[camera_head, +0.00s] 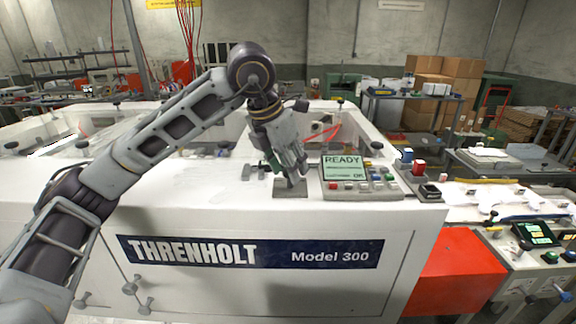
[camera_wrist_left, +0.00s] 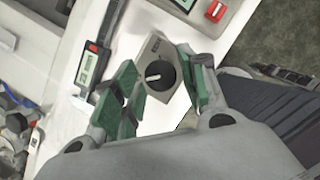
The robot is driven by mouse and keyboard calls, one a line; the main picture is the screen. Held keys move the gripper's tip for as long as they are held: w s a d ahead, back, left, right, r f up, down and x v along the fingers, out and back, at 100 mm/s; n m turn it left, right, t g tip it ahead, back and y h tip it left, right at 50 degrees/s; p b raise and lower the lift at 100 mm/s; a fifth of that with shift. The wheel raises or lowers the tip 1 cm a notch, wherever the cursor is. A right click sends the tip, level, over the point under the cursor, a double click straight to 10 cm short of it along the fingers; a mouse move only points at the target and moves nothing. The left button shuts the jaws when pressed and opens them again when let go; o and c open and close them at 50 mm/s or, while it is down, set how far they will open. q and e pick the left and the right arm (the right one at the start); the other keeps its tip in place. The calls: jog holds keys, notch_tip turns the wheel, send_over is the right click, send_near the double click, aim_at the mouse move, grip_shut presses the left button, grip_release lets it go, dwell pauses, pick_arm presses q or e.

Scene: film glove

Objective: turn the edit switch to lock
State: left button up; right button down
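The edit switch is a round black knob (camera_wrist_left: 161,76) with a white pointer mark, on a grey plate (camera_wrist_left: 153,98) in the left wrist view. The small lettering on the plate is too blurred to read. In the head view the grey plate (camera_head: 291,191) lies on the machine's white top, and my gripper hides the knob. My left gripper (camera_head: 293,178) points down just above the plate. Its green-padded fingers show apart in the left wrist view (camera_wrist_left: 160,76), one to each side of the knob; I see no clear contact. My right gripper is not in view.
A control panel (camera_head: 345,191) with a screen reading READY and coloured buttons stands just right of the plate. A digital caliper (camera_wrist_left: 91,66) lies beside the plate. A red button box (camera_head: 418,168) is further right. The white top to the left is mostly clear.

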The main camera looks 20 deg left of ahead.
pick_arm(q)
jog(key=shift+o, duration=0.4)
jog(key=v, duration=1.2)
jog(key=shift+f, duration=0.1)
dwell(0.5)
